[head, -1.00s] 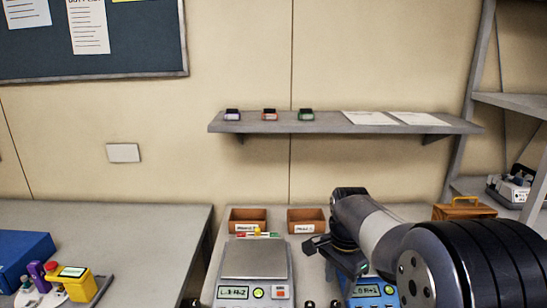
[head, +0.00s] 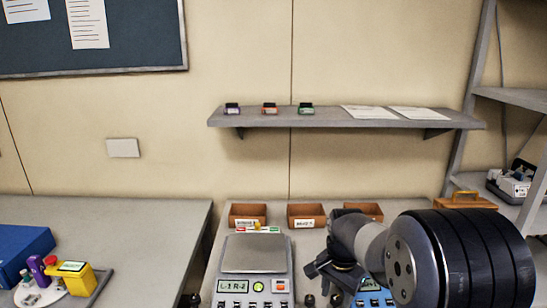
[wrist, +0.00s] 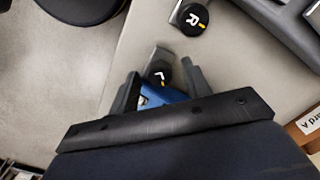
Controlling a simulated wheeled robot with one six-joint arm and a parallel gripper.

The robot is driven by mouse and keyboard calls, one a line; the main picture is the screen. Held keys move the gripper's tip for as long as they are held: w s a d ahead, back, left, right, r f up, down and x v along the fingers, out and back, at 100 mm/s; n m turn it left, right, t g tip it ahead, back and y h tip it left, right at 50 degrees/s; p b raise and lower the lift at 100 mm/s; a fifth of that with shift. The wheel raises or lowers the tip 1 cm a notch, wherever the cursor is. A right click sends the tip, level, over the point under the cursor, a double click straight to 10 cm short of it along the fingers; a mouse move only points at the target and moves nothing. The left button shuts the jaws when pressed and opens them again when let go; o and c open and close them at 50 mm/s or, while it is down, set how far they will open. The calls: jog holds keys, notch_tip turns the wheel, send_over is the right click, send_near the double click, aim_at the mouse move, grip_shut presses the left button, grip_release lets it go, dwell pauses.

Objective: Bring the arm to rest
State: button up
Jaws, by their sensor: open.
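My gripper (head: 328,276) hangs at the end of my bent arm, at the lower middle right of the head view, above the blue device (head: 374,298). In the wrist view my gripper (wrist: 160,88) has its two dark fingers apart. A black knob marked L (wrist: 158,73) and a bit of blue show between or beyond them. I cannot tell how far below the fingers these are. Nothing is seen held. My arm hides much of the blue device and the bench on the right.
A grey device with a flat top (head: 254,254) stands left of my gripper. Brown bins (head: 306,216) line the back of the bench. A wall shelf (head: 345,120) is above. A knob marked R (wrist: 194,18) shows in the wrist view. The left bench (head: 130,240) has free room.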

jog(key=n+b, duration=0.2)
jog(key=n, duration=0.4)
jog(key=shift+f, duration=0.1)
jog(key=s+r+p, duration=0.2)
jog(key=s+r, duration=0.1)
jog(key=r, duration=0.9)
jog(key=shift+s+a+n, duration=0.25)
jog(key=shift+n, duration=0.15)
